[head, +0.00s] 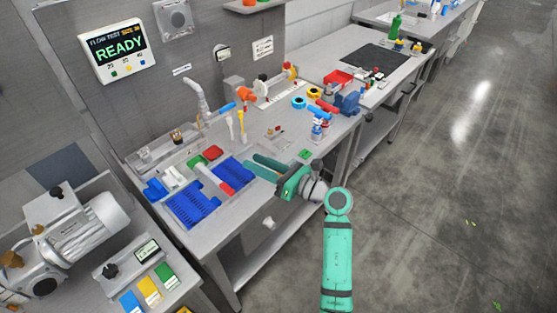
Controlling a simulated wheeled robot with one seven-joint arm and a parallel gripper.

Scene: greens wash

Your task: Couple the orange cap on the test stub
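An orange fitting (246,93), which looks like the orange cap, is at the back of the steel bench, beside a grey block near the wall. I cannot tell for sure whether it is loose or mounted. The test stub cannot be picked out with certainty; a pipe assembly with red and yellow parts (290,72) stands just to the right. My gripper (250,161) is over the front of the bench, nearer than the orange fitting and well apart from it. Its two green fingers point left with a gap between them, and nothing shows in it.
Blue trays (196,208) lie left of my gripper. A curved grey tap (198,98) stands behind. Small bottles (318,128), a blue vise-like tool (348,103) and a red bin (338,78) are to the right. A wall display (118,48) reads READY. The right floor is mostly clear.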

